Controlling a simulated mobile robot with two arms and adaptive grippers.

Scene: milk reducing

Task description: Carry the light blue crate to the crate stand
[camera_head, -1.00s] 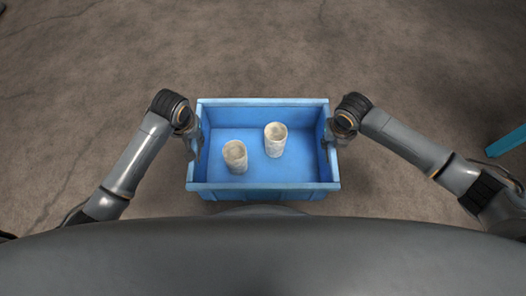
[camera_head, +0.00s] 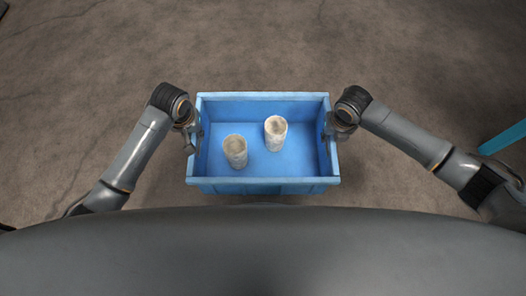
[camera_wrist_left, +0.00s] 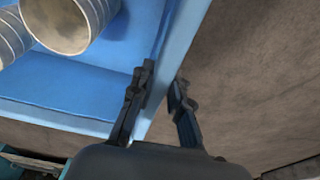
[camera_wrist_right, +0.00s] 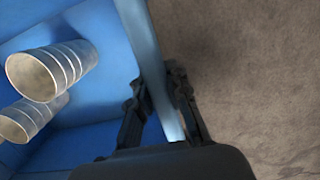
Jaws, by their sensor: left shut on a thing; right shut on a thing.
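The light blue crate (camera_head: 262,187) is in front of my body in the head view, with two pale ribbed cups in it, one left (camera_head: 235,151) and one right (camera_head: 276,133). My left gripper (camera_head: 192,140) is shut on the crate's left wall; the left wrist view shows its fingers (camera_wrist_left: 160,92) on either side of that wall. My right gripper (camera_head: 331,133) is shut on the right wall, with its fingers (camera_wrist_right: 158,92) astride it in the right wrist view. The crate stand cannot be made out for certain.
Bare brown-grey floor (camera_head: 263,45) lies beyond the crate and to both sides. A light blue bar-like thing (camera_head: 503,139) shows at the right edge. Dark things are cut off at the top left and top right corners.

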